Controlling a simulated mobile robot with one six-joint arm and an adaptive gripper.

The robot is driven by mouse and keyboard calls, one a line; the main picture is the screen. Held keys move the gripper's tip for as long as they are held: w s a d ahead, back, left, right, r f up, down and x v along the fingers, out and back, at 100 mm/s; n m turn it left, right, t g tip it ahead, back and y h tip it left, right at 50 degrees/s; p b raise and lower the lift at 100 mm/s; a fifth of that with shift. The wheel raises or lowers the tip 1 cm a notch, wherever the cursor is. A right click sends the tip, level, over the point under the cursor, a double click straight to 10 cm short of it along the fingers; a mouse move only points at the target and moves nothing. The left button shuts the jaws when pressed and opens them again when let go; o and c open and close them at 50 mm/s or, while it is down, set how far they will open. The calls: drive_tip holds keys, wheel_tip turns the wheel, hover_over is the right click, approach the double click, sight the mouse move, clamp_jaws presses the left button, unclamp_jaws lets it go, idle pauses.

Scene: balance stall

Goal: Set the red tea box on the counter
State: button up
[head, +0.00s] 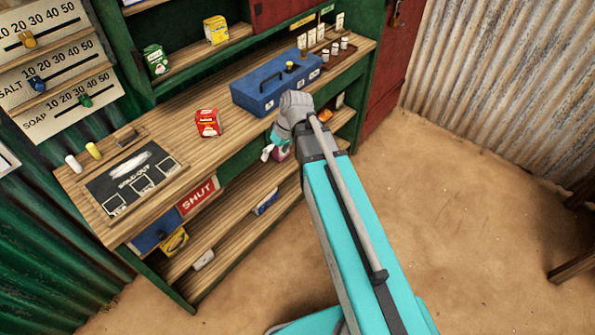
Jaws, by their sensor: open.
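The red tea box (208,123) stands upright on the wooden counter (226,150), left of the blue metal box. My gripper (268,155) is at the counter's front edge, right of and below the red box in the picture, and apart from it. It is open. Its fingers are small in view and partly hidden by my wrist.
A blue box (276,84) sits on the counter behind my wrist. A slate board (135,182) and chalks lie at the left end. Shelves below hold several packets and a red SHUT sign (197,196). Sandy floor at right is mostly clear.

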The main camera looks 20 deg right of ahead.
drive_tip(key=s+d+f+m+h, duration=0.1)
drive_tip(key=s+d+m+h, duration=0.3)
drive_tip(key=s, duration=0.3)
drive_tip(key=shift+s+d+m, duration=0.35)
drive_tip(key=shift+d+m, duration=0.05)
drive_tip(key=shift+m, duration=0.2)
idle(0.6)
